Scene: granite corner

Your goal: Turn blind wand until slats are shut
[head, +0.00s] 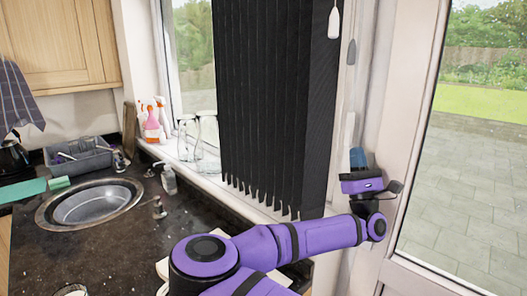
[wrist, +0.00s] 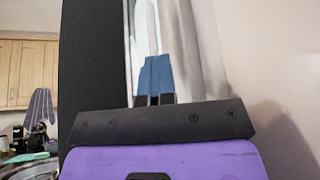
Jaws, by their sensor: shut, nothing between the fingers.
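The blind's black vertical slats (head: 265,110) hang in front of the window in the head view. They stand close together at angles, with a staggered bottom edge. A dark slat also fills the left of the wrist view (wrist: 92,70). A white pull-shaped piece (head: 334,22) hangs at the blind's upper right; I cannot tell whether it is the wand's end. My gripper (head: 358,158) points up beside the window frame, right of the slats and well below that piece. Its blue fingers (wrist: 155,78) are together with nothing between them.
A glass door (head: 470,140) stands close on the right. The sill holds spray bottles (head: 153,120) and upturned glasses (head: 207,135). A round sink (head: 90,204), a soap bottle (head: 168,180) and a grey dish rack (head: 78,157) are on the dark counter at left.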

